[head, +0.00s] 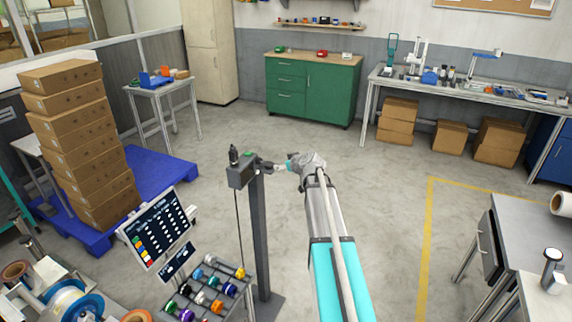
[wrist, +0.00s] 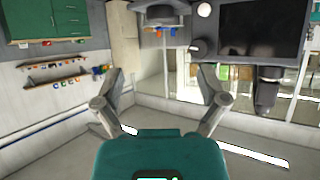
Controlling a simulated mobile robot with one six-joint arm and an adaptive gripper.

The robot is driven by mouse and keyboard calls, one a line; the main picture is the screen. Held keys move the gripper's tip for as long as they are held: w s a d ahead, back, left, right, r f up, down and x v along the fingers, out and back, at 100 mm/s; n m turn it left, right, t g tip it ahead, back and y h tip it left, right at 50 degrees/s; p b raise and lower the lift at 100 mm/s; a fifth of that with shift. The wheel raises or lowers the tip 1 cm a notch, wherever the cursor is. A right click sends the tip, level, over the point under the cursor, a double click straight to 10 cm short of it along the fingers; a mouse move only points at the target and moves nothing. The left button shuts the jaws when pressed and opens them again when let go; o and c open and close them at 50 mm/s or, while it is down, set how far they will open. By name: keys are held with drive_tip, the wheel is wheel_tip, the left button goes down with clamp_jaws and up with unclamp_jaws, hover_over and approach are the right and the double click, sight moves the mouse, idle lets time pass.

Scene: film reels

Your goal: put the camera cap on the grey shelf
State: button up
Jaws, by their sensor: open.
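My gripper (head: 281,168) is open in the head view, pointing left at a dark grey box (head: 240,173) on top of a grey post. In the wrist view my gripper (wrist: 161,72) has its two fingers apart with nothing between them. A dark round part (wrist: 160,14) shows at the top of the wrist view, beyond the fingertips and cut off by the frame. It may be the camera cap, but I cannot tell for certain. Wall shelves hold small items: a plank (head: 320,26) and a higher one cut off by the frame. I cannot tell which is the grey shelf.
The post (head: 261,235) stands close to my arm. A tilted screen (head: 160,232) and a rack of coloured spools (head: 208,290) are in front left. Stacked boxes (head: 75,135) stand on a blue pallet. A green cabinet (head: 312,90) is at the back. The middle floor is clear.

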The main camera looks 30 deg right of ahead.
idle(0.4)
drive_tip(key=s+a+f+g+y, duration=0.1)
drive_tip(key=s+a+f+g, duration=0.2)
drive_tip(key=s+a, duration=0.55)
drive_tip(key=s+a+f+g+y, duration=0.1)
drive_tip(key=s+a+f+g, duration=0.3)
drive_tip(key=a, duration=0.7)
drive_tip(key=s+a+f+g+h, duration=0.1)
drive_tip(key=s+a, duration=0.3)
drive_tip(key=s, duration=0.4)
drive_tip(key=s+a+f+m+g+h, duration=0.1)
drive_tip(key=s+a+g, duration=0.3)
drive_tip(key=s, duration=0.5)
drive_tip(key=shift+s+f+h, duration=0.3)
drive_tip(key=shift+f+h, duration=0.05)
drive_tip(key=shift+h, duration=0.35)
drive_tip(key=shift+d, duration=0.15)
